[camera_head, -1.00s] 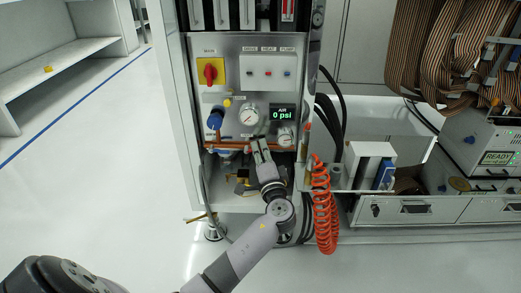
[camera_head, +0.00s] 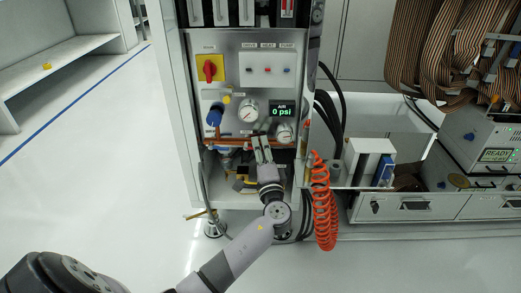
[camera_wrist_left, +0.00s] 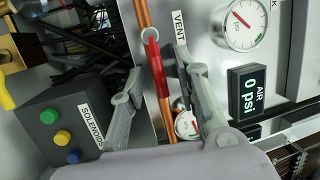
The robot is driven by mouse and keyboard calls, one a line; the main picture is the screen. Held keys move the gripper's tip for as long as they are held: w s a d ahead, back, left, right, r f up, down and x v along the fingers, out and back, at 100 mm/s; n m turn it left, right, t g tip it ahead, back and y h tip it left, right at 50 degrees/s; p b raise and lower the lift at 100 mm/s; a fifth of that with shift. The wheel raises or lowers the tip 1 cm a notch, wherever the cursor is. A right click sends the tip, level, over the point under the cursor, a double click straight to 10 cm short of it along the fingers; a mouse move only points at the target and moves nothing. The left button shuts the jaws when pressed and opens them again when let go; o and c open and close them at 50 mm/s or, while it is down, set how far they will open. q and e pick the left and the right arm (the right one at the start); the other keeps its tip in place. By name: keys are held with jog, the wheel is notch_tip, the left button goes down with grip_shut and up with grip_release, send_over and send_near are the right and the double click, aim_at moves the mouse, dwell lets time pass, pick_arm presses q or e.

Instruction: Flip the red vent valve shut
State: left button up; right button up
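The red vent valve lever (camera_wrist_left: 157,72) shows in the left wrist view beside the VENT label (camera_wrist_left: 179,27). It lies roughly along the copper pipe (camera_wrist_left: 142,12), with a silver ring at one end. My left gripper (camera_wrist_left: 160,66) is open, with one finger on each side of the lever. A gap shows between each finger and the lever, so I see no grip on it. In the head view my left gripper (camera_head: 261,142) is at the lower panel, and the lever is too small or hidden to make out there. My right gripper is not in view.
The air display (camera_head: 283,112) reads 0 psi, with a gauge (camera_head: 249,111) beside it. A blue regulator knob (camera_head: 214,116) is to the left. A solenoids box (camera_wrist_left: 62,128) with coloured buttons sits near the left finger. An orange coiled hose (camera_head: 321,200) hangs at the right.

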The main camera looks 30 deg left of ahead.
pick_arm(q)
jog(key=v, duration=1.2)
